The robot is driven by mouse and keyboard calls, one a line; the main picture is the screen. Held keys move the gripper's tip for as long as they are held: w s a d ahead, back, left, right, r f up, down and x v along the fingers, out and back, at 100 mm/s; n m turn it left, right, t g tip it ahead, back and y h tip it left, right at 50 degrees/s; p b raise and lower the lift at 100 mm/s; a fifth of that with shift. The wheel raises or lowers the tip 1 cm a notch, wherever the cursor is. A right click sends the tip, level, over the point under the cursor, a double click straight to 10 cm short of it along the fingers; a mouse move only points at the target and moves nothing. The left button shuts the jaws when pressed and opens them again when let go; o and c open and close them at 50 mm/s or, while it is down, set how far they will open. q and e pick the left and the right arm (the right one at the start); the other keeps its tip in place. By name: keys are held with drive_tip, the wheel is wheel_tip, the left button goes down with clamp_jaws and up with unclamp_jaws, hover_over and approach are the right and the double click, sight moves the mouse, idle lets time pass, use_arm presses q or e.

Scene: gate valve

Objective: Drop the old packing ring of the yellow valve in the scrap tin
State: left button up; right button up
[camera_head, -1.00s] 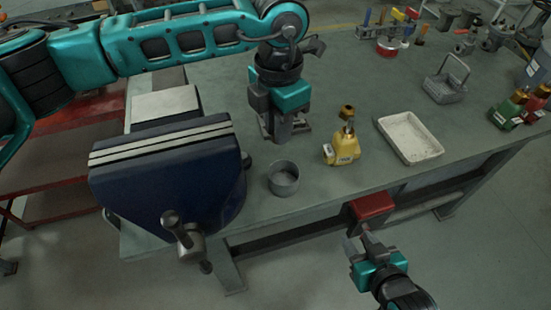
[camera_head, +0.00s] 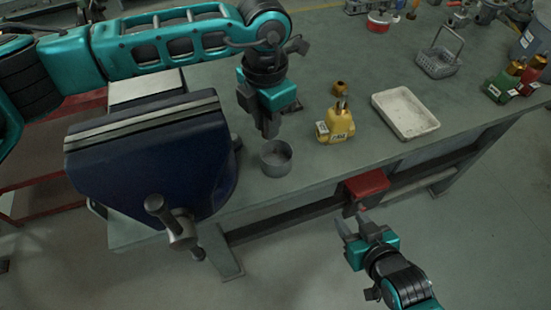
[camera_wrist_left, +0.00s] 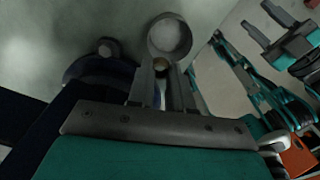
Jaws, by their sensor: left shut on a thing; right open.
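My left gripper (camera_head: 269,133) is shut, just behind and above the grey scrap tin (camera_head: 276,160). In the left wrist view, a small brownish thing (camera_wrist_left: 161,63) shows between the fingertips, in line with the tin's near rim; it may be the packing ring, but it is too small to tell. The tin (camera_wrist_left: 170,37) looks empty there. The yellow valve (camera_head: 337,124) stands upright on the bench, right of the tin. A brass nut (camera_head: 340,88) shows above its stem; I cannot tell whether it is on it. My right gripper (camera_head: 353,224) is open and empty before the bench edge.
A large blue vise (camera_head: 150,160) stands close left of the tin. A white tray (camera_head: 405,113) lies right of the valve. A grey wire basket (camera_head: 438,62) and green and red valves (camera_head: 515,80) are farther right. A red box (camera_head: 367,184) hangs under the bench edge.

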use_arm(q)
drive_tip(key=o, duration=0.9)
wheel_tip(320, 180, up, 13)
drive_tip(key=shift+b, duration=0.3)
idle(0.3)
